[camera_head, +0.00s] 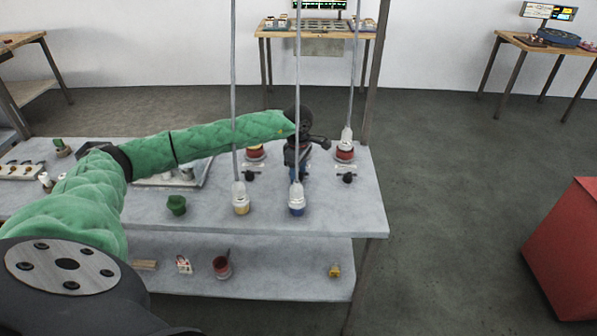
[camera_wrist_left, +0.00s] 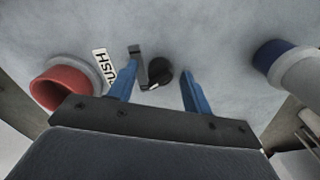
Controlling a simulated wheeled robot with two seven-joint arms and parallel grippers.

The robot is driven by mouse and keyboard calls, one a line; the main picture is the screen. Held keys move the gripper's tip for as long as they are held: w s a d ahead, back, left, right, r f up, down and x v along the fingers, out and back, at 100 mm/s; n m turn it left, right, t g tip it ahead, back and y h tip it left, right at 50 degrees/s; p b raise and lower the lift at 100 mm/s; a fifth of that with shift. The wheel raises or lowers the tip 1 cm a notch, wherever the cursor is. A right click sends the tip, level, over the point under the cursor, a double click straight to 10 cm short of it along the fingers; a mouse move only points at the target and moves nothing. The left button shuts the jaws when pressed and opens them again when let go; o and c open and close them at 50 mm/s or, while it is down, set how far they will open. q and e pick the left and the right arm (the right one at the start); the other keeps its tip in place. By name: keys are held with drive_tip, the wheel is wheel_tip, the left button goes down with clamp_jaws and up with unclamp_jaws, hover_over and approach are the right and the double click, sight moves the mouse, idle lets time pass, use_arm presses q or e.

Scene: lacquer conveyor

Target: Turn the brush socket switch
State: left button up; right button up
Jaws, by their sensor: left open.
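A round black switch knob (camera_wrist_left: 160,72) with a pale pointer mark sits on the grey table surface in the left wrist view. Beside it is a white label (camera_wrist_left: 104,66) with black letters ending in "USH", partly hidden by a finger. My left gripper (camera_wrist_left: 159,68) is open, its two blue fingers on either side of the knob, with gaps showing. Whether the fingertips touch the table cannot be told. In the head view my left gripper (camera_head: 293,166) points down at the table between the hanging rods, and hides the knob there.
In the head view, vertical rods end at a yellow-based (camera_head: 241,208), a blue-based (camera_head: 297,209) and a red-based (camera_head: 345,154) socket. Black knobs (camera_head: 347,178) sit nearby.

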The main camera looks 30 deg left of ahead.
sight(299, 172)
use_arm(q)
drive_tip(key=shift+r, duration=0.45)
wheel_tip(299, 172, up, 3)
drive_tip(key=shift+r+b, duration=0.2)
drive_tip(key=shift+b, duration=0.55)
wheel_tip(299, 172, up, 2)
drive_tip(key=shift+r, duration=0.1)
drive_tip(key=shift+r+b, duration=0.35)
drive_tip(key=shift+r, duration=0.3)
use_arm(e)
drive_tip(key=shift+s+a+r, duration=0.1)
drive_tip(key=shift+s+r, duration=0.1)
drive_tip(key=shift+r, duration=0.6)
drive_tip(key=shift+s+a+r, duration=0.1)
drive_tip(key=shift+s+r, duration=0.05)
drive_tip(key=shift+r, duration=0.65)
drive_tip(key=shift+s+a+r, duration=0.1)
drive_tip(key=shift+s+r, duration=0.1)
drive_tip(key=shift+r, duration=0.6)
